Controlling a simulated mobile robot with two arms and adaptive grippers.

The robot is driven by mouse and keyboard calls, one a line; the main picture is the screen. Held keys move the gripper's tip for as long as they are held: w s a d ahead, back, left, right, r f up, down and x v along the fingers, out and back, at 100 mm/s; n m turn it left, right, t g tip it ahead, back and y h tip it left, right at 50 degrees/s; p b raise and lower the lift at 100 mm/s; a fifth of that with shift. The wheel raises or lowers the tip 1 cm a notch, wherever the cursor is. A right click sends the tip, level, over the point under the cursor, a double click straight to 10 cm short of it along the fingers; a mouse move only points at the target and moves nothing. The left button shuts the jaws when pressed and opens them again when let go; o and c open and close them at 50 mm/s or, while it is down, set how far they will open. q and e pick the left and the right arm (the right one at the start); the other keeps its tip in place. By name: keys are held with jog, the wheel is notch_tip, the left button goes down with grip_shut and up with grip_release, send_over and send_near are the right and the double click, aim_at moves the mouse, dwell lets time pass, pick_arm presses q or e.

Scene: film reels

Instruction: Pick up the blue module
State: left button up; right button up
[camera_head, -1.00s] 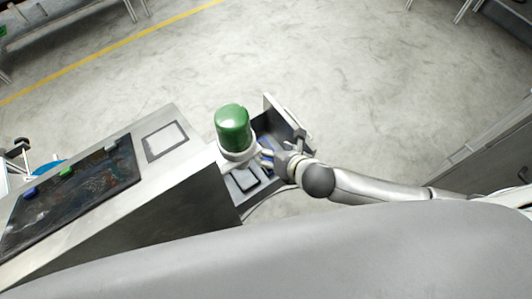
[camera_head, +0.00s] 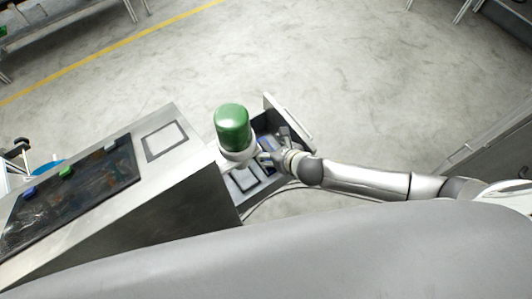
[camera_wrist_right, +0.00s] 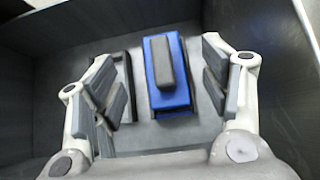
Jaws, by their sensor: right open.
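The blue module (camera_wrist_right: 182,98) is a blue block with a dark grey raised grip on top. In the right wrist view it sits on a grey plate inside a dark open bin. My right gripper (camera_wrist_right: 165,88) is open, with its fingers to the left and right of the module and the space between them empty around it. In the head view my right gripper (camera_head: 268,156) reaches into the open bin, where only a bit of blue (camera_head: 264,142) shows beside it. My left gripper is not in view.
A dark slot frame (camera_wrist_right: 126,90) lies left of the module. A grey console (camera_head: 190,150) stands to the left; open floor lies beyond.

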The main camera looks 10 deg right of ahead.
aim_at(267, 147)
jog(key=shift+x, duration=2.35)
jog(key=shift+s+d+f, duration=0.1)
jog(key=shift+f, duration=0.05)
jog(key=shift+c, duration=0.2)
grip_shut()
